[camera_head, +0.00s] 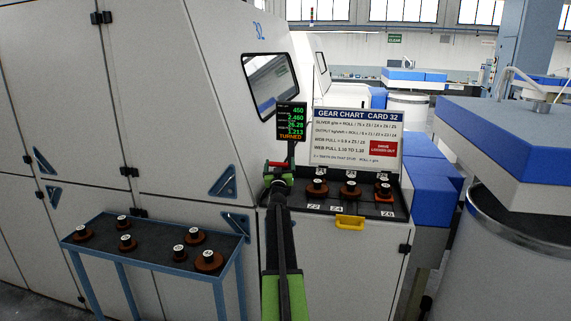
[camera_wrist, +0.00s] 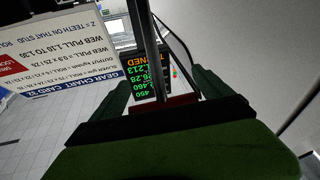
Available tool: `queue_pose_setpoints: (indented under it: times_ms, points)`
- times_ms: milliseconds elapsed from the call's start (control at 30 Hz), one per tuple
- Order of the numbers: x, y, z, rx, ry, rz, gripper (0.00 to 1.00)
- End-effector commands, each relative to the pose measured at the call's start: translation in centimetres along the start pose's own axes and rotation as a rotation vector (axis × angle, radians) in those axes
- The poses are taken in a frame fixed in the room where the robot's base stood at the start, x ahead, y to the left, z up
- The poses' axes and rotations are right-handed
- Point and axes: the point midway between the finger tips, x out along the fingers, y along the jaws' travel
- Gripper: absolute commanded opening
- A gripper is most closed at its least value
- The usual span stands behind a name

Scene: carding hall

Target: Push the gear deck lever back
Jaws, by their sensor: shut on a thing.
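The gear deck (camera_head: 326,209) is a black tray on the white cabinet, with several brown gears with dark hubs on it. A red piece (camera_head: 278,164), which looks like the lever's grip, shows at its left end below the display. My green gripper (camera_head: 279,178) is at this piece and closed on it. In the wrist view the red piece (camera_wrist: 165,103) lies between the two green fingers of my gripper (camera_wrist: 163,92). The lever's lower part is hidden by my arm and gripper.
A green-lit display (camera_head: 291,120) on a post stands just behind. The gear chart board (camera_head: 355,125) stands at the back of the deck. A yellow handle (camera_head: 349,223) sticks out in front. A blue table (camera_head: 150,252) with several gears stands left.

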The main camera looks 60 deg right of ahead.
Motion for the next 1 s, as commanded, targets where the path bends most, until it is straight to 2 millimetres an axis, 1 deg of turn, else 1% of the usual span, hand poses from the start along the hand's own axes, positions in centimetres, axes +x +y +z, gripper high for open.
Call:
queue_pose_setpoints:
  times_ms: [33, 67, 100, 200, 400, 600, 800, 1000]
  points:
    - [0.9, 0.3, -0.1, 0.005, 0.002, 0.004, 0.14]
    - [1.3, 0.4, -0.1, 0.006, 0.002, 0.004, 0.08]
    - [1.8, 0.3, -0.2, 0.005, 0.002, 0.003, 0.00]
    - [2.9, 0.0, -0.2, 0.003, 0.005, -0.003, 0.00]
    - [5.1, -0.1, 0.1, 0.001, 0.007, -0.007, 0.00]
    - [6.7, 0.1, 0.8, 0.003, 0.006, -0.007, 0.00]
    - [7.7, 0.3, 1.3, 0.001, 0.004, -0.008, 0.00]
    - [8.0, 0.4, 1.5, 0.002, 0.002, -0.008, 0.00]
